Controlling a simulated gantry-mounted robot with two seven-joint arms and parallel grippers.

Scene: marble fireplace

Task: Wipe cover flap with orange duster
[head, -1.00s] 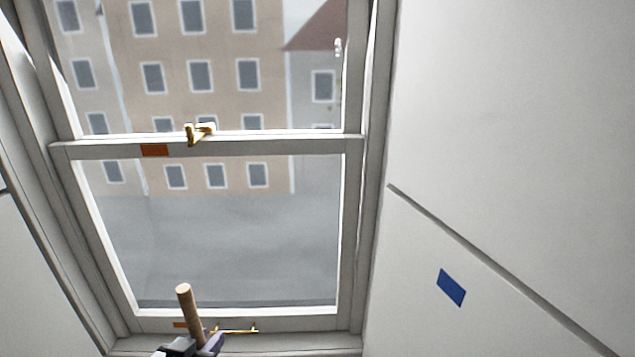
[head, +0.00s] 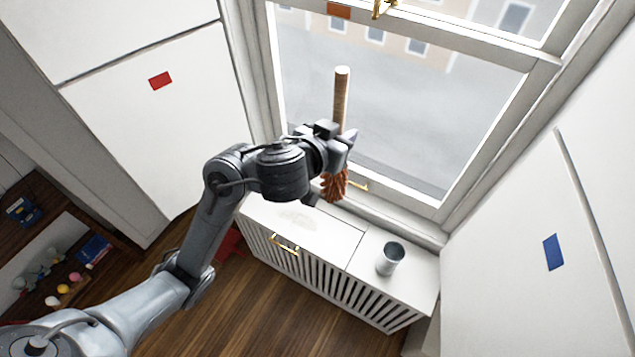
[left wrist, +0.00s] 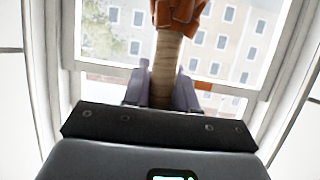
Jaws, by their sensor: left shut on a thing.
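The orange duster (head: 334,184) has a wooden handle that points up, with its orange head hanging down just above the back of the white radiator cover, in front of the window. My left gripper (head: 345,142) is shut on the handle. In the left wrist view the handle (left wrist: 165,65) sits between the two fingers (left wrist: 163,88). The cover flap (head: 320,226) is the left part of the cover's top, with a brass handle (head: 285,244) at its front edge and a faint greyish smudge (head: 298,216) on it. I cannot tell whether the duster touches the cover. My right gripper is out of view.
A grey metal cup (head: 390,258) stands on the cover's right part. The window frame (head: 400,197) rises behind, with a brass lift near the duster. A shelf with toys (head: 62,288) is at the lower left. Wooden floor lies in front.

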